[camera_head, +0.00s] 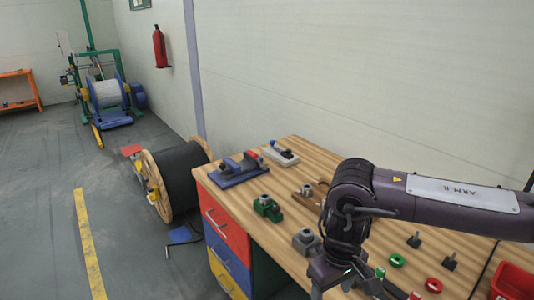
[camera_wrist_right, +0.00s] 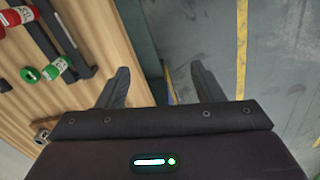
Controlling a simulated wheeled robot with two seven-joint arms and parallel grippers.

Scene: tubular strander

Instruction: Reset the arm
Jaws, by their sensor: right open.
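My right arm (camera_head: 440,195) comes in from the right in the head view and bends down over the workbench (camera_head: 285,215). One finger overlaps the wooden bench top and the other the grey floor. My left arm and gripper are not in view.
Blue (camera_head: 238,170), green (camera_head: 267,208) and grey (camera_head: 306,241) fixtures stand on the bench. Green and red rings (camera_head: 397,260), dark pegs (camera_head: 414,240) and a red bin (camera_head: 512,282) are near the arm. A cable drum (camera_head: 180,178) stands left of the bench, beside open floor.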

